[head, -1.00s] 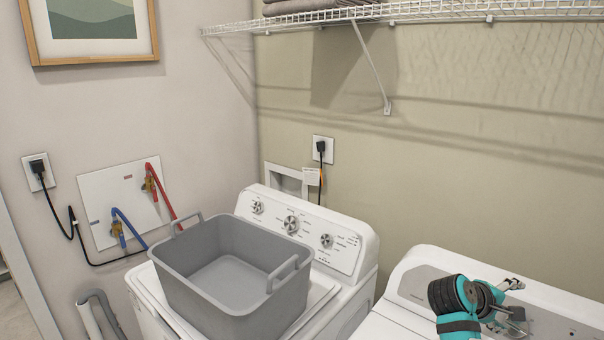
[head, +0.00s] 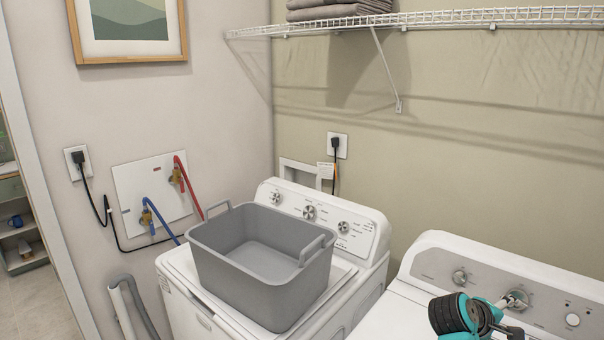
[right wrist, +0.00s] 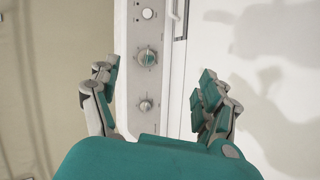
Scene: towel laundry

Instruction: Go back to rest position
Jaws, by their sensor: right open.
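My right gripper (right wrist: 155,100) is open and empty in the right wrist view, its two fingers wide apart above the right machine's control panel (right wrist: 148,60). In the head view part of my right arm and gripper (head: 500,318) shows at the lower right, over the right white machine (head: 415,285). My left gripper is not in view.
An empty grey basket (head: 262,285) stands on the left white machine (head: 180,270). A wire shelf (head: 450,18) with folded grey towels (head: 338,10) runs along the back wall. Hoses and a wall outlet box (head: 130,190) are at the left. A doorway opens at the far left.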

